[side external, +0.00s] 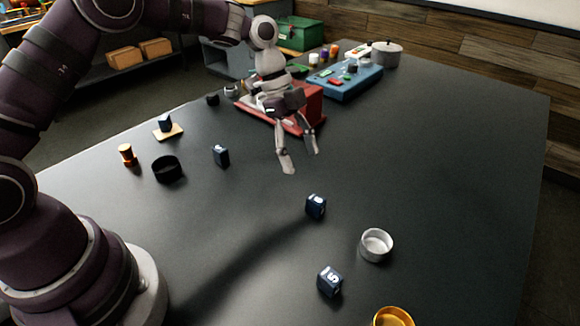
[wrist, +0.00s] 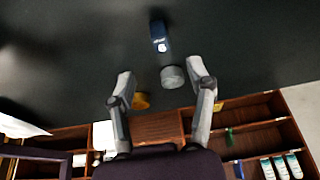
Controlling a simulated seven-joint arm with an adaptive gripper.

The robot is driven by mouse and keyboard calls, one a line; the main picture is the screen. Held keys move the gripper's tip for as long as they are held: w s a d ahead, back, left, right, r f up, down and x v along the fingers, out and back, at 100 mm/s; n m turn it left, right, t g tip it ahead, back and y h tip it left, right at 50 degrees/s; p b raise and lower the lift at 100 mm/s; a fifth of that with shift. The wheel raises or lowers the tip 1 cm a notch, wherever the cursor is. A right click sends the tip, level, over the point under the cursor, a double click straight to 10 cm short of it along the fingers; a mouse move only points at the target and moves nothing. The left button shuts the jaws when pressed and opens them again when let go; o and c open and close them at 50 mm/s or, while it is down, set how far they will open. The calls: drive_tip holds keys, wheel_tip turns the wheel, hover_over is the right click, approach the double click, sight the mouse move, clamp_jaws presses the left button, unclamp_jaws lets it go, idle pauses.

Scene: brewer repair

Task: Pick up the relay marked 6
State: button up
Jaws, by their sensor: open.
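Several dark blue relays stand on the dark table. The nearest relay (side external: 330,281) shows a white mark that looks like a 5. Another relay (side external: 316,206) lies in front of my gripper and has a small white mark, too small to read surely. A third relay (side external: 220,156) stands further left, its white mark also unclear. A fourth relay (side external: 165,122) sits on a small wooden base. My gripper (side external: 301,160) is open and empty above the table. In the wrist view, one marked relay (wrist: 159,35) shows beyond the open fingers (wrist: 160,70).
A white round cup (side external: 376,245) and an orange cup (side external: 393,317) stand near the front relays. A black cup (side external: 167,170) and a copper part (side external: 127,154) are at left. A red brewer (side external: 310,105), a blue tray (side external: 345,84) and a pot (side external: 386,55) stand behind.

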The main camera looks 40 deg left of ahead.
sight(316, 199)
drive_tip(key=x, duration=0.8)
drive_tip(key=shift+w+d+f, duration=0.1)
drive_tip(key=shift+d+f, duration=0.05)
drive_tip(key=shift+d, duration=0.1)
drive_tip(key=shift+c, duration=0.4)
clamp_jaws()
